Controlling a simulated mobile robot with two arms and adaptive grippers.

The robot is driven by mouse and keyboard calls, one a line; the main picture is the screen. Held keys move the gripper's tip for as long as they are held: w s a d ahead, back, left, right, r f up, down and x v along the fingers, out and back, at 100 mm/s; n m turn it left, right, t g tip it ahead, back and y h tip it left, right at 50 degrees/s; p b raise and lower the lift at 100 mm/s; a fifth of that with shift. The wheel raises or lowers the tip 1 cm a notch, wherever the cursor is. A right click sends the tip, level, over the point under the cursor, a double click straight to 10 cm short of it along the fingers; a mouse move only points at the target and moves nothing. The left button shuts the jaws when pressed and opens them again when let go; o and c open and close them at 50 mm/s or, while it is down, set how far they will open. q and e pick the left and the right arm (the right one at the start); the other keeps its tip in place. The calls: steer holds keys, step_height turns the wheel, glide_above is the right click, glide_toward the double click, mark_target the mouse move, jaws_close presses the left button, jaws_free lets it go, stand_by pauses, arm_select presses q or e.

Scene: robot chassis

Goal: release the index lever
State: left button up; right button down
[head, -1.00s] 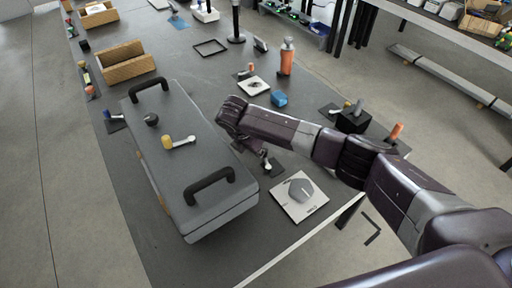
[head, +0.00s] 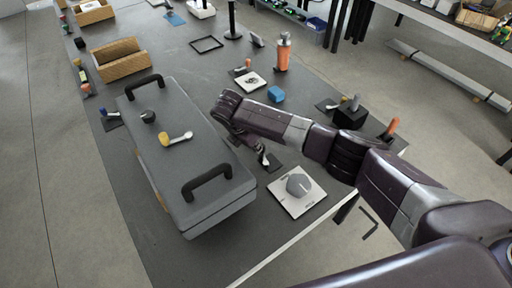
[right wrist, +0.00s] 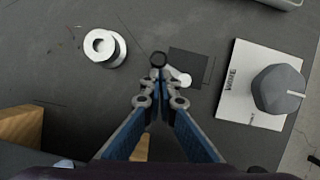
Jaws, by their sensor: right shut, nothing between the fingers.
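My right gripper (head: 260,148) is low over the dark bench, just right of the grey case. In the right wrist view its two blue fingers (right wrist: 160,88) are shut together with nothing between them. A small lever with a pale round knob (right wrist: 182,79) on a dark square plate (right wrist: 190,62) is right beside the fingertips; I cannot tell whether they touch. This lever also shows in the head view (head: 266,161), partly hidden by my gripper. My left gripper is out of view.
The grey case (head: 190,170) with two black handles stands left of my gripper. A white panel with a grey knob (head: 298,185) lies to the right, near the bench edge. A white ringed cylinder (right wrist: 104,47) stands left of the fingers. A blue block (head: 276,94) lies beyond my arm.

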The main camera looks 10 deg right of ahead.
mark_target(264, 147)
steer(key=shift+d, duration=0.1)
steer(key=shift+w+d+m+g+h, duration=0.15)
steer(key=shift+m+g, duration=0.1)
steer(key=shift+m, duration=0.45)
steer(key=shift+w+d+m+g+h, duration=0.15)
steer(key=shift+m+g, duration=0.1)
steer(key=shift+m, duration=0.45)
steer(key=m, duration=0.1)
steer(key=d+m+g, duration=0.1)
steer(key=m, duration=0.1)
steer(key=shift+w+m+b, duration=0.15)
steer(key=shift+m+b, duration=0.15)
steer(key=shift+b, duration=0.05)
steer(key=shift+d, duration=0.6)
steer(key=shift+d+r+m+g+p, duration=0.1)
steer(key=shift+d+m+g+p, duration=0.25)
steer(key=shift+m, duration=0.25)
steer(key=shift+a, duration=0.1)
